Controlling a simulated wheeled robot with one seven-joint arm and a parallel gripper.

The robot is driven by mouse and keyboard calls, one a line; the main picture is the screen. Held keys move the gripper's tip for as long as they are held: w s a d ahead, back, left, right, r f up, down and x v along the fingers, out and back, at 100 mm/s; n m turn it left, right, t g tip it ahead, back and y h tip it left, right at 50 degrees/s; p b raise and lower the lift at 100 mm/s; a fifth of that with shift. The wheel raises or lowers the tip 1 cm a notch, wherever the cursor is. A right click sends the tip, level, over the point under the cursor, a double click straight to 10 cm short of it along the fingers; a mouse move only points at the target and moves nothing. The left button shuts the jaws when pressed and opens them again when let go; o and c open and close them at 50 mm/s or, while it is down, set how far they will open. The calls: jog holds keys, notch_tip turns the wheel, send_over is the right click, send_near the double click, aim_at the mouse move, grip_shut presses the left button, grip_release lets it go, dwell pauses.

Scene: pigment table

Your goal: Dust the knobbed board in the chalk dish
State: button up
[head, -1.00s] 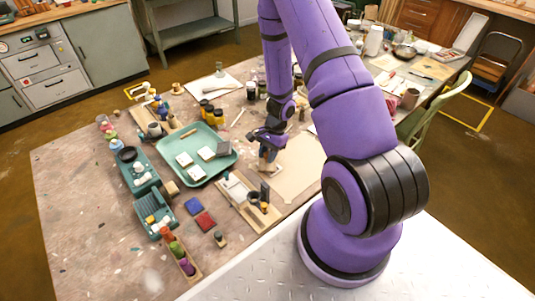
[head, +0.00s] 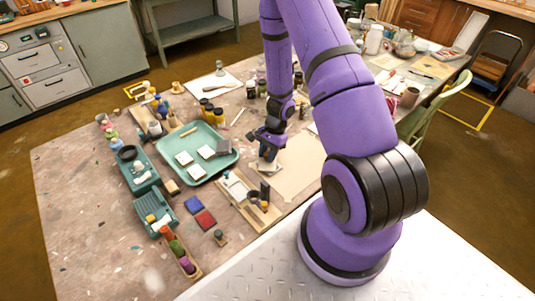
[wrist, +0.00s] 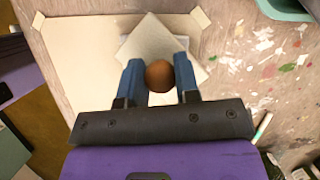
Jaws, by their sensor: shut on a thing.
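The knobbed board is a pale square plate (wrist: 152,38) with a round brown wooden knob (wrist: 159,75). My gripper (wrist: 160,82) is shut on the knob, with a blue finger on each side. In the head view the board (head: 266,166) shows pale under my gripper (head: 268,152), over the cream paper. Whether it touches the paper is unclear. I cannot tell for sure which container is the chalk dish. A round dark dish (head: 127,153) stands in a green caddy at the left, and a wooden tray (head: 234,201) holding a pale pad and a small dark cup is nearer.
A green tray (head: 180,174) with several pale square blocks lies left of my gripper. Blue (head: 193,205) and red (head: 205,219) pads lie near the front. Cream paper (head: 297,172) is taped down beneath the board. Jars stand behind the green tray.

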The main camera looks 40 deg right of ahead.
aim_at(267, 153)
dwell(0.4)
jog(key=shift+r, duration=3.45)
jog(key=shift+w, duration=0.1)
